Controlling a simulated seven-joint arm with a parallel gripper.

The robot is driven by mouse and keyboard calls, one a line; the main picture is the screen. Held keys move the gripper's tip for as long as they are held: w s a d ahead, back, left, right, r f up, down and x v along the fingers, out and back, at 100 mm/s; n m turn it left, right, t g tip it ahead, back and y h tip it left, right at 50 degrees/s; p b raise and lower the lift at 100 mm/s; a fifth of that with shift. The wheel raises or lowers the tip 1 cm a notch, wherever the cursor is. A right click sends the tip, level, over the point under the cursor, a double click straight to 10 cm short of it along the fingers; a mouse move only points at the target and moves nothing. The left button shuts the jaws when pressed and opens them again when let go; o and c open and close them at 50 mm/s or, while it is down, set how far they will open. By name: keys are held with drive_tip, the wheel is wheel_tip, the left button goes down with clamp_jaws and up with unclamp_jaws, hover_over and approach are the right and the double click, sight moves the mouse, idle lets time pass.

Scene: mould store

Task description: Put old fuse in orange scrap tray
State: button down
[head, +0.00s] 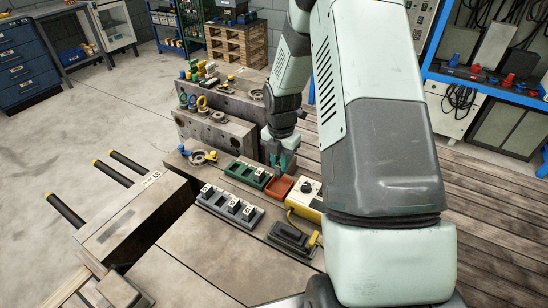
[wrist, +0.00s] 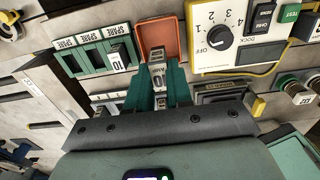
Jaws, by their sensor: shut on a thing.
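My gripper (head: 282,166) is shut on a fuse with a white label marked 10; the fuse (wrist: 158,77) shows between the teal fingers (wrist: 159,86) in the wrist view. In the head view it is mostly hidden by the fingers. The orange scrap tray (wrist: 143,36) lies just beyond the fingertips in the wrist view, and its visible floor looks empty. In the head view the tray (head: 279,188) is right below the gripper, beside the green rack. I cannot tell the exact height of the fuse over the tray.
The green spare rack (wrist: 88,67) holds one fuse (wrist: 119,57) left of the tray. A yellow-edged tester box (wrist: 240,35) with a dial stands close on the right. A grey rack (head: 229,207) with several fuses and a dark holder (head: 291,238) lie nearer in the head view.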

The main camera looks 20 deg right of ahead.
sight(280, 176)
drive_tip(key=shift+f, duration=3.2)
drive_tip(key=c, duration=0.6)
unclamp_jaws()
drive_tip(key=shift+r, duration=4)
